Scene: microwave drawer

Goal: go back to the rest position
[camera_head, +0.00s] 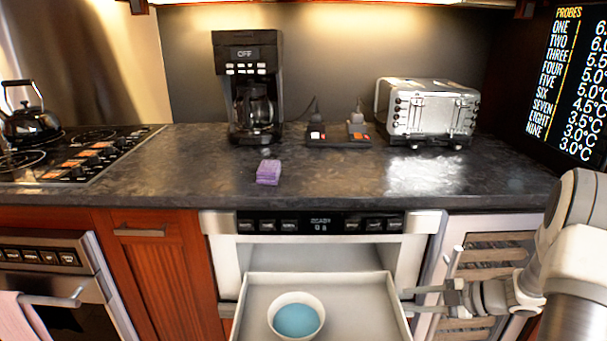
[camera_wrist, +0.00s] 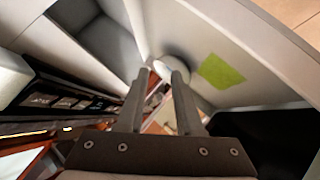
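The microwave drawer (camera_head: 375,292) is pulled open below its control panel. A white bowl (camera_head: 296,301) with blue contents sits inside it. My gripper (camera_head: 408,300) is at the right of the drawer, pointing left, with its fingertips close to the drawer's right wall. I cannot tell if they touch it. The two fingers are apart with nothing seen between them; they also show in the wrist view (camera_wrist: 170,78). The wrist view shows pale panels and a green patch (camera_wrist: 221,70) close by.
A purple sponge-like block (camera_head: 268,172) lies on the dark counter (camera_head: 335,180). A coffee maker (camera_head: 247,90) and a toaster (camera_head: 428,110) stand at the back. A kettle (camera_head: 30,122) is on the stove at left. A rack cabinet (camera_head: 490,255) lies behind my gripper.

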